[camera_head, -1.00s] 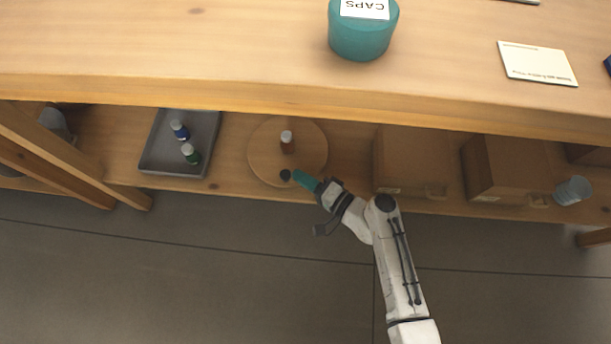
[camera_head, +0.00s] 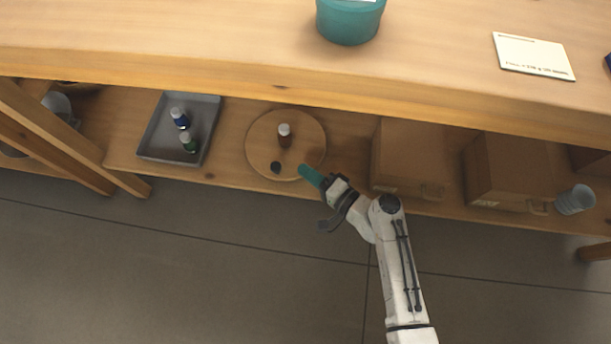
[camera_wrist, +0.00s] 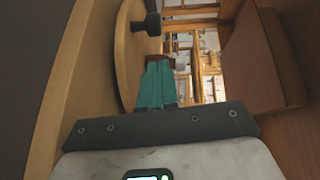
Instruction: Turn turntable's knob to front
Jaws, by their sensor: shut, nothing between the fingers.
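The turntable (camera_head: 258,140) is a round wooden disc on the lower shelf; its edge also shows in the wrist view (camera_wrist: 128,50). Its small black knob (camera_head: 276,167) is at the front part of the disc, a little left of its middle; it also shows in the wrist view (camera_wrist: 150,23). A brown bottle with a white cap (camera_head: 285,137) stands on the disc. My gripper (camera_head: 304,170) has teal fingers, shut and empty. The fingertips are at the disc's front right edge, to the right of the knob and apart from it. In the wrist view the fingers (camera_wrist: 157,85) are together.
A grey tray (camera_head: 151,140) with a blue and a green bottle is left of the turntable. Brown boxes (camera_head: 408,155) stand to the right. The floor in front is clear.

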